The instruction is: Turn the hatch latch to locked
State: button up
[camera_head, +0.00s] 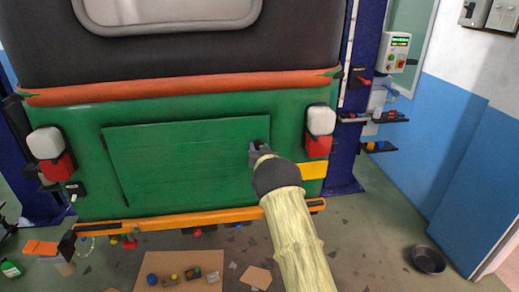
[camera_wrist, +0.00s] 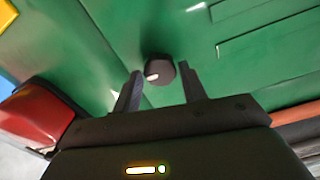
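The green hatch (camera_head: 185,160) is a flat panel in the back of the rickshaw and looks closed. The latch (camera_wrist: 158,70) is a dark round knob with a small pale mark on the green body, seen in the wrist view. The hatch's edge lines show to its upper right there. My gripper (camera_head: 258,149) is at the hatch's right edge in the head view and hides the latch. In the wrist view my gripper (camera_wrist: 160,88) is open, its two fingers apart on either side of the knob's line. I cannot tell whether they reach around it; no grip shows.
A red and white tail lamp (camera_head: 318,147) is just right of my gripper; its red part shows in the wrist view (camera_wrist: 38,115). An orange bumper bar (camera_head: 160,220) runs below. A blue post (camera_head: 355,120) with shelves stands at right. A cardboard sheet with small items (camera_head: 205,262) lies below.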

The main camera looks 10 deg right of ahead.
jog(key=c, duration=0.6)
jog(key=shift+o, duration=0.2)
jog(key=shift+f+n+b, duration=0.1)
jog(key=shift+n+b, duration=0.2)
jog(key=shift+b, duration=0.45)
jog(key=n+b, duration=0.1)
jog(key=b, duration=0.2)
jog(key=shift+f, duration=0.15)
jog(key=n+b, duration=0.6)
jog(key=b, duration=0.3)
jog(key=shift+a, duration=0.1)
jog(key=n+b, duration=0.5)
jog(key=b, duration=0.1)
jog(key=shift+n+b, duration=0.3)
jog(key=shift+b, duration=0.1)
jog(key=n+b, duration=0.4)
jog(key=shift+r+n, duration=0.2)
jog(key=shift+n, duration=0.2)
